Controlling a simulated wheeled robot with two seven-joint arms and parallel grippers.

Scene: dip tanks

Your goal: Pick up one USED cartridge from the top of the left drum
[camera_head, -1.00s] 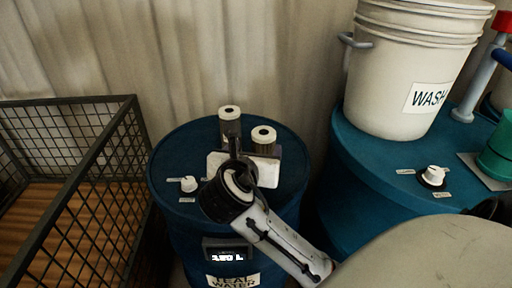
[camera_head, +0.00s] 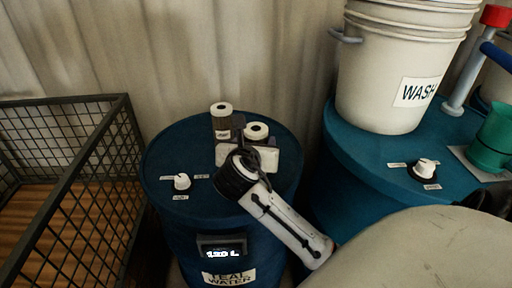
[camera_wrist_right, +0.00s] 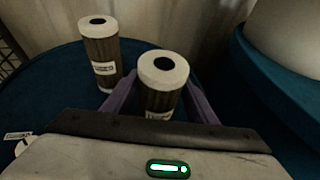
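Two upright cartridges with white caps, dark ribbed bodies and pale labels stand on top of the blue left drum (camera_head: 165,155). The left cartridge (camera_head: 221,121) is slightly farther back and also shows in the right wrist view (camera_wrist_right: 101,55). The right cartridge (camera_head: 256,132) is nearer, partly hidden by my gripper in the head view. In the right wrist view this cartridge (camera_wrist_right: 161,85) stands between the purple fingers of my right gripper (camera_wrist_right: 161,92), which look open with small gaps at its sides. The label wording is too small to read. My left gripper is not in view.
A white knob (camera_head: 182,181) sits on the drum's left side. A wire-mesh crate (camera_head: 75,190) stands left. A second blue drum (camera_head: 350,150) at right carries a white WASH bucket (camera_head: 395,85), a knob (camera_head: 425,168) and a green part (camera_head: 493,140). A curtain hangs behind.

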